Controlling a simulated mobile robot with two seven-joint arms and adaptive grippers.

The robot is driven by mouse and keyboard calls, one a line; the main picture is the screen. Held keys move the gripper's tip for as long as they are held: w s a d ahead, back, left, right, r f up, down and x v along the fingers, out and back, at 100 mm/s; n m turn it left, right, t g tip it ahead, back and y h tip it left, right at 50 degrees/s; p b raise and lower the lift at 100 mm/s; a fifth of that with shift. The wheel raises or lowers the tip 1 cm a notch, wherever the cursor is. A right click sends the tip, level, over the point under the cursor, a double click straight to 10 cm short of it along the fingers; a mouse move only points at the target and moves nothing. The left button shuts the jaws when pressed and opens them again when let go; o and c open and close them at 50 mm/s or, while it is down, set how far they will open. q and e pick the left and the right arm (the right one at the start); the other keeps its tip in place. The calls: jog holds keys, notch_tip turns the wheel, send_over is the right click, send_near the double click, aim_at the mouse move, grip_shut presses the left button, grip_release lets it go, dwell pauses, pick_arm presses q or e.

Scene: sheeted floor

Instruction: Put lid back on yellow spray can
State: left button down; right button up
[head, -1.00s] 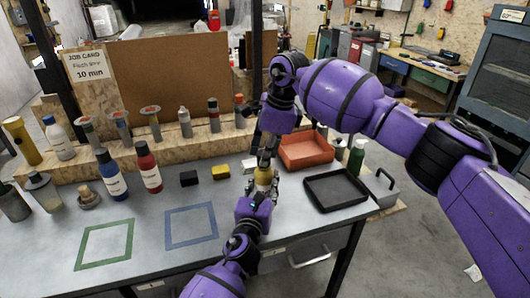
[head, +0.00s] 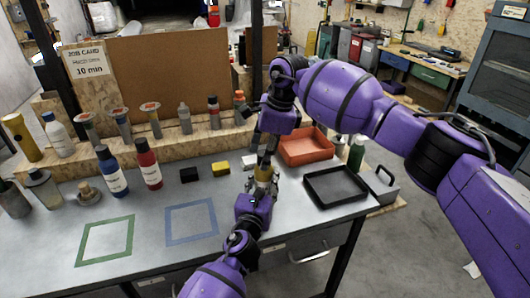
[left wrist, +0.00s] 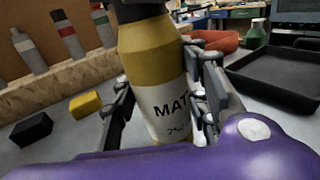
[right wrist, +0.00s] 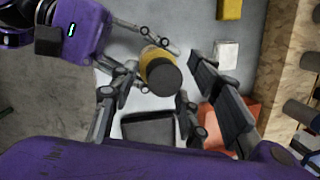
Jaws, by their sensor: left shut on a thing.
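The yellow spray can (left wrist: 148,50) with a white "MAT" label stands upright between the fingers of my left gripper (head: 262,180), which is shut on its body. A black lid (right wrist: 164,78) covers the can's top in the right wrist view; its lower edge also shows at the top of the left wrist view (left wrist: 138,8). I cannot tell whether it is fully seated. My right gripper (right wrist: 164,68) is above the can, its fingers spread on both sides of the lid with visible gaps. In the head view, the right gripper (head: 264,148) partly hides the lid.
A black tray (head: 335,202) and a red-orange bin (head: 305,160) are to the right of the can. Yellow (head: 221,169) and black (head: 188,174) blocks lie to the left. Blue (head: 191,241) and green (head: 78,264) taped squares are empty. Bottles stand at the left.

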jog(key=v, duration=1.2)
pick_arm(q)
jog(key=c, duration=0.9)
grip_release()
jog(key=shift+c, duration=0.2)
jog(key=v, duration=1.2)
